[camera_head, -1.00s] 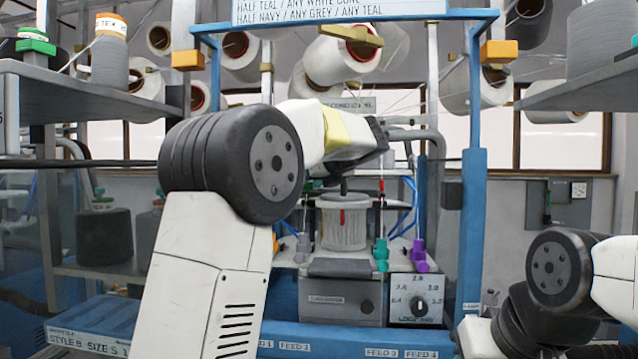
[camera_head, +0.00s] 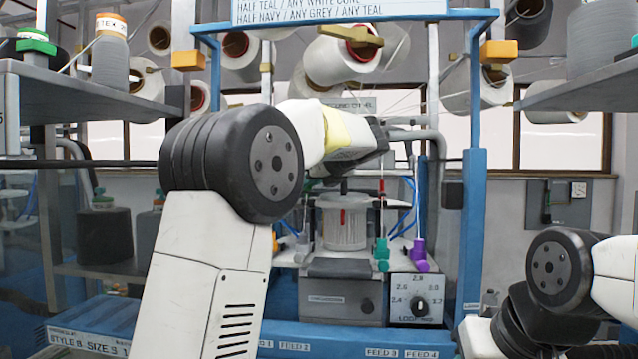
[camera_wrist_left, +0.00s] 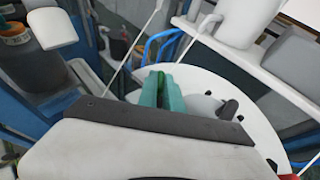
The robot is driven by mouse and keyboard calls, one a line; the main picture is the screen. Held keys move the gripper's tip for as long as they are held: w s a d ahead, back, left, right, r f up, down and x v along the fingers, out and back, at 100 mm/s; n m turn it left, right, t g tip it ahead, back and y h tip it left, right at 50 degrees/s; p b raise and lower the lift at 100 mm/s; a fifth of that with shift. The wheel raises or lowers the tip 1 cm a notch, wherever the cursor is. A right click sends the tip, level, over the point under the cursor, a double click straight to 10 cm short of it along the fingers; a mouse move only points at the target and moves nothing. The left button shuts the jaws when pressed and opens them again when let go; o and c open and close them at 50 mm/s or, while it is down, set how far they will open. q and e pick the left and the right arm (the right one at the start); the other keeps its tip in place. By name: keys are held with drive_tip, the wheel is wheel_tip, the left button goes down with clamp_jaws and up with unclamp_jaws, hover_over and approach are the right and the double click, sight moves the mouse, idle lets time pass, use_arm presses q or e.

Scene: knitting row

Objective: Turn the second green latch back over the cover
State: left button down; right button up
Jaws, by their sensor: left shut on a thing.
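My left gripper (camera_wrist_left: 161,90) is shut on a green latch (camera_wrist_left: 162,77) in the left wrist view. The latch is a narrow green piece between the two teal fingers, mostly hidden by them, above a pale round plate (camera_wrist_left: 205,85). In the head view my left arm reaches in to the knitting machine, and its wrist hides the fingertips and the latch. Below the wrist is a pale ribbed cylinder (camera_head: 343,228) with a red mark. Whether the latch lies over the cover cannot be told. My right gripper is out of view; only right arm links show at the lower right.
A teal piece (camera_head: 381,252) and a purple piece (camera_head: 419,256) stand right of the cylinder, above a dial box (camera_head: 416,297). Blue posts (camera_head: 472,220) frame the machine. Shelves with cones (camera_head: 110,55) flank it. Thin yarns or rods pass near the left gripper.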

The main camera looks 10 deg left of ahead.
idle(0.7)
use_arm(q)
drive_tip(key=c, duration=1.2)
unclamp_jaws()
drive_tip(key=v, duration=0.7)
drive_tip(key=shift+s+d, duration=0.3)
drive_tip(key=shift+r, duration=0.1)
